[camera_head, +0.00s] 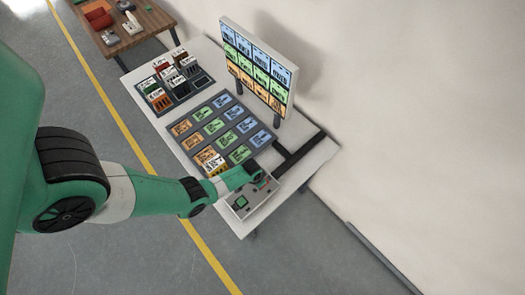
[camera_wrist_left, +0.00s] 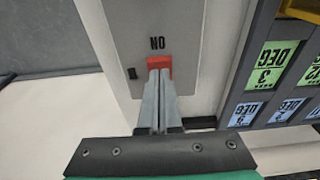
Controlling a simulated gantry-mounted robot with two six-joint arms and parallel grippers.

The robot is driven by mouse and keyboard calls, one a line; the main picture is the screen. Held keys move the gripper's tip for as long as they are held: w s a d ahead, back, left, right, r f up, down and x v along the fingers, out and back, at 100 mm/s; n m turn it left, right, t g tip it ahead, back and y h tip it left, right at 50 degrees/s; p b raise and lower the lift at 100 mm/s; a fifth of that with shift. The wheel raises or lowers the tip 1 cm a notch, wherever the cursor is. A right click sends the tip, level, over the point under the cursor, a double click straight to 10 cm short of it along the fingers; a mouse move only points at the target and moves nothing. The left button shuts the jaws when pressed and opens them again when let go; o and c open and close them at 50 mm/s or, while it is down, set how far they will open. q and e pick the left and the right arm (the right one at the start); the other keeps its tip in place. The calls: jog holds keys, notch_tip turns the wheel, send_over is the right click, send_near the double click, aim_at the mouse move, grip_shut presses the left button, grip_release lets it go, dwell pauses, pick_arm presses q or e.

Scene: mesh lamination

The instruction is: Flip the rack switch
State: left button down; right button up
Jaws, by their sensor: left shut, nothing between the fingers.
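The red switch (camera_wrist_left: 159,62) sits on a light grey panel (camera_wrist_left: 185,25) in the left wrist view, beside lettering that reads ON upside down. My left gripper (camera_wrist_left: 159,76) is shut and empty. Its fingertips lie right at the red switch and overlap its lower edge in the picture; I cannot tell whether they press on it. A small black part (camera_wrist_left: 132,73) sits on the panel to the left. In the head view my left gripper (camera_head: 261,181) reaches down over the grey control box (camera_head: 238,213) at the table's near end. My right gripper is not in view.
A dark rack (camera_head: 223,122) of labelled coloured cards lies flat on the white table (camera_head: 137,78), beside the box. An upright card board (camera_head: 258,65) stands behind it, and a bin of coloured blocks (camera_head: 172,84) at the far left. A wooden table (camera_head: 140,25) is farther back.

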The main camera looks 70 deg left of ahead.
pick_arm(q)
jog(key=shift+f+b, duration=0.5)
jog(key=shift+f, duration=0.15)
jog(key=shift+r, duration=0.1)
dwell(0.3)
